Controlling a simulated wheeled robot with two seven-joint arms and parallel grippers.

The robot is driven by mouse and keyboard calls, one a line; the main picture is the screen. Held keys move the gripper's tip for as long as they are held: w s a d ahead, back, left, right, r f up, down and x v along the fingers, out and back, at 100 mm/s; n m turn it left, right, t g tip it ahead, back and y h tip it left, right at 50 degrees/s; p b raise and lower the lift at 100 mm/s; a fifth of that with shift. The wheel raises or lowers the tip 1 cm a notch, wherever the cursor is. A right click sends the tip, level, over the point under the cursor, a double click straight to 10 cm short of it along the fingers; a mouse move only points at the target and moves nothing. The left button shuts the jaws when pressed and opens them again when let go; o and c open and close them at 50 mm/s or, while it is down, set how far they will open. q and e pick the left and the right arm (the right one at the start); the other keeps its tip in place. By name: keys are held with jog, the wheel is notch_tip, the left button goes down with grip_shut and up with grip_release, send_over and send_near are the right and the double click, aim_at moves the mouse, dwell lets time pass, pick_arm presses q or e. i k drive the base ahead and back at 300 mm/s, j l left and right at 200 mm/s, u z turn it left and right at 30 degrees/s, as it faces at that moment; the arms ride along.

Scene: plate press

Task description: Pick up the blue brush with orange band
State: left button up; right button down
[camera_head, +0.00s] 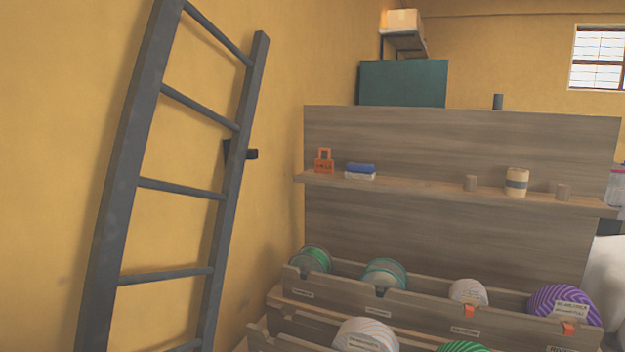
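I see no brush with an orange band in the head view. A small blue thing (361,167) lies on top of a white block (360,176) on the wall shelf. It shows no orange band, and it is too small to tell what it is. Neither of my grippers is in the head view.
A dark ladder (118,190) leans at the left wall. The shelf (430,188) holds an orange padlock-shaped thing (324,161) and a banded beige cylinder (516,182). Below, wooden bins hold several striped rolls, one purple (560,301). A teal box (402,83) stands behind.

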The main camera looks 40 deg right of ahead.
aim_at(354, 171)
jog(key=z, duration=1.8)
